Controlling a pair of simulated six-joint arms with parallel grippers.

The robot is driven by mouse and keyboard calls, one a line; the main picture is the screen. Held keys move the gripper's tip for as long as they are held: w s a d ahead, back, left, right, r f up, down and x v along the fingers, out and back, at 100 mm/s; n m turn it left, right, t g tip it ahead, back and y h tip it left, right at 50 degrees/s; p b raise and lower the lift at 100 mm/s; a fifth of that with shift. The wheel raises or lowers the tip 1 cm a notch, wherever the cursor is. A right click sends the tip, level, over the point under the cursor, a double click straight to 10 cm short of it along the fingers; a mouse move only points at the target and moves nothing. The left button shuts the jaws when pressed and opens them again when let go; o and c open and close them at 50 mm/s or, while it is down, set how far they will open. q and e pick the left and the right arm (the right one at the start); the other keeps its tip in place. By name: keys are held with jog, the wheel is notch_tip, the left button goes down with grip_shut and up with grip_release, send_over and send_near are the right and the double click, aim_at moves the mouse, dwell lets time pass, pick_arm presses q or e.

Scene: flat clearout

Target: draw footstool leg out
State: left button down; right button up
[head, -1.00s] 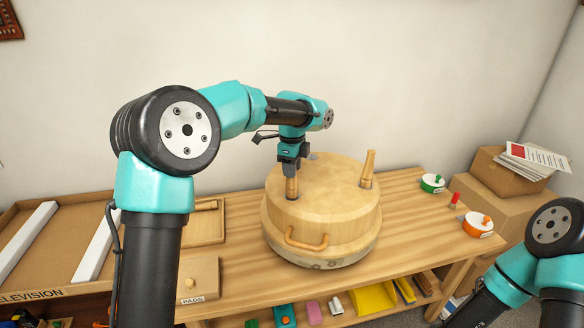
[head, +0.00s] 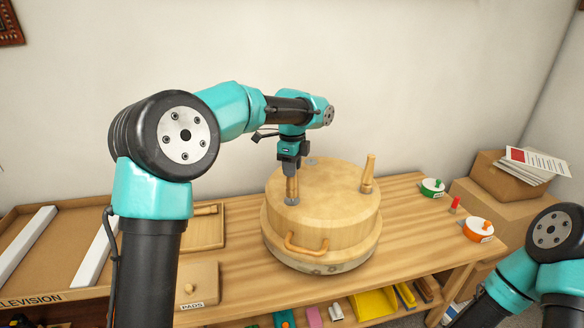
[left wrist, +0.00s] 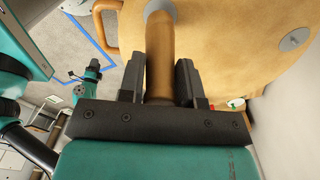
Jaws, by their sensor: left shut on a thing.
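The footstool (head: 335,215) is a round wooden body lying with its legs up on the bench. My left gripper (head: 291,172) is shut on a light wooden leg (head: 292,188), which stands upright above a grey metal plate (head: 291,201). In the left wrist view the leg (left wrist: 160,55) runs between the fingers, its far end by the plate; I cannot tell whether it is fully clear. A second leg (head: 368,175) stands at the right of the stool. Another grey plate (left wrist: 293,40) is bare. My right gripper is not visible in the head view, only part of its arm.
A handle (head: 306,245) sticks out from the stool's front. A wooden tray (head: 205,228) and a lidded box marked PADS (head: 198,283) are to the left. Green (head: 432,189) and orange (head: 478,229) pots stand right. The bench (head: 415,235) between is mostly clear.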

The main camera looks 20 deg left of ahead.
pick_arm(q)
jog(key=shift+r, duration=2)
